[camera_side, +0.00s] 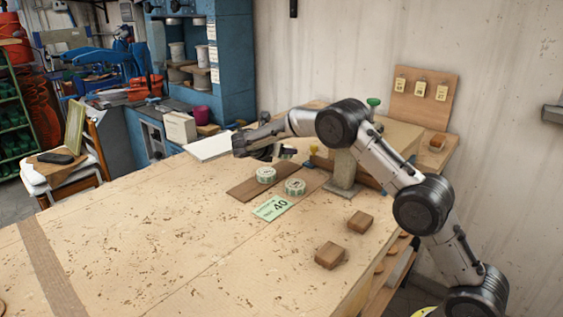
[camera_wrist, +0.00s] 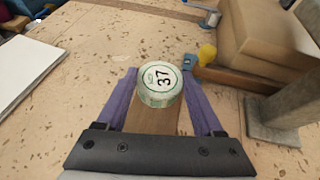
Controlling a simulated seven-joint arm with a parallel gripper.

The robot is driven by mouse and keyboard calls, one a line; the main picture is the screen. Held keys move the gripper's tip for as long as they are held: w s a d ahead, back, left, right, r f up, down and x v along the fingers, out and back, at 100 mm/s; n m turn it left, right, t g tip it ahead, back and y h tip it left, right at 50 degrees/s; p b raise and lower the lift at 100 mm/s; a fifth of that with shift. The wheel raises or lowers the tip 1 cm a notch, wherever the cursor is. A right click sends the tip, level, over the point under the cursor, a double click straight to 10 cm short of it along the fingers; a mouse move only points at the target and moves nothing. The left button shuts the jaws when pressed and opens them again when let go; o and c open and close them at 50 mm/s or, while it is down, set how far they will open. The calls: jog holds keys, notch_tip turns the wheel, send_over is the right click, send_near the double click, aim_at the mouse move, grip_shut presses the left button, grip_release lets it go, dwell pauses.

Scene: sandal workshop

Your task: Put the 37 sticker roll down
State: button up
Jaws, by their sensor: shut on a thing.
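The 37 sticker roll (camera_wrist: 160,84), a round white and green roll marked "37", sits between the two purple fingers of my gripper (camera_wrist: 163,98) in the wrist view. My gripper (camera_side: 268,152) is shut on it and holds it above the bench, near the far end of a dark brown strip (camera_side: 245,190). In the side view the held roll is mostly hidden by the gripper.
Two brown blocks (camera_side: 360,221) (camera_side: 330,255) lie to the right. A white sheet (camera_side: 208,146) lies left. The bench front left is clear.

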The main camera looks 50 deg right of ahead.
aim_at(282, 169)
jog(key=shift+f, duration=1.9)
jog(key=shift+f, duration=0.15)
jog(key=o, duration=1.4)
jog(key=shift+r, duration=0.2)
jog(key=v, duration=1.2)
jog(key=shift+s, duration=0.1)
